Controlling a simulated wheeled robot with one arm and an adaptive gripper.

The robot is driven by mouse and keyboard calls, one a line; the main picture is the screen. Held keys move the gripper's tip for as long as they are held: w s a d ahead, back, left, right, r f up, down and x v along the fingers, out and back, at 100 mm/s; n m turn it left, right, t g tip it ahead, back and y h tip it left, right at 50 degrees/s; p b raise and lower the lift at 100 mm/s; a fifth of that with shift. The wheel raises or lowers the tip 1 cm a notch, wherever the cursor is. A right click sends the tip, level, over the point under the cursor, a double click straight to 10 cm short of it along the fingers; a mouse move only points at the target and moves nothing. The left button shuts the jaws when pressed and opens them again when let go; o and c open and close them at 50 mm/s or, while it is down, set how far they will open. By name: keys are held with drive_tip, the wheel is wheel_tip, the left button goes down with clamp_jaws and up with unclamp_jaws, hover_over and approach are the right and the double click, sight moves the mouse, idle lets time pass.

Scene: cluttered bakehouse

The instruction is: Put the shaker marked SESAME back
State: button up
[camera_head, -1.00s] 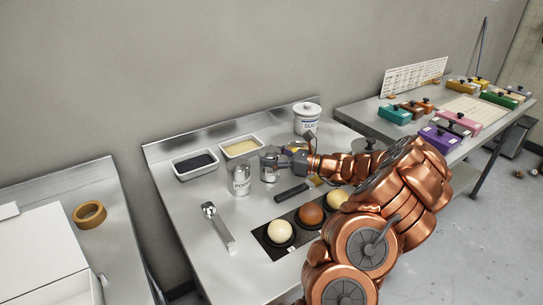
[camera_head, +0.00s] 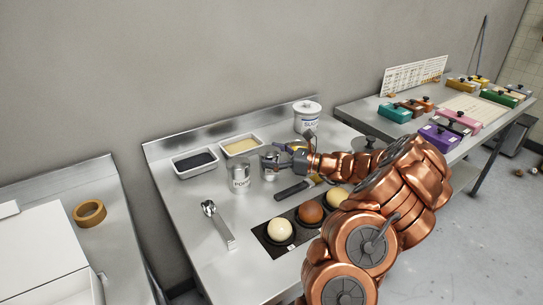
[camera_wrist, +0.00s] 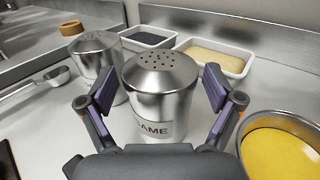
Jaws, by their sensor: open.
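The SESAME shaker is a metal can with a perforated domed lid; in the wrist view (camera_wrist: 160,88) its label reads "AME". It stands upright on the steel worktop. In the head view the shaker (camera_head: 270,171) is partly covered by my gripper (camera_head: 273,158). My gripper is open, with one finger on each side of the shaker in the wrist view (camera_wrist: 158,90). Gaps show between the fingers and the can. A second shaker (camera_head: 240,180), its label beginning "PO", stands just left of it; it also shows in the wrist view (camera_wrist: 97,62).
Behind are a tray of dark seeds (camera_head: 195,162) and a tray of pale seeds (camera_head: 241,147). A sugar jar (camera_head: 307,118) stands at the back right. A bowl of yellow contents (camera_wrist: 280,150) is close on the right. A scoop (camera_head: 219,224) and dough balls (camera_head: 280,231) lie in front.

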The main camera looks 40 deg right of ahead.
drive_tip(key=b+v, duration=0.1)
drive_tip(key=v, duration=0.6)
drive_tip(key=shift+s+d+r, duration=0.1)
drive_tip(key=shift+s+d, duration=0.1)
idle(0.4)
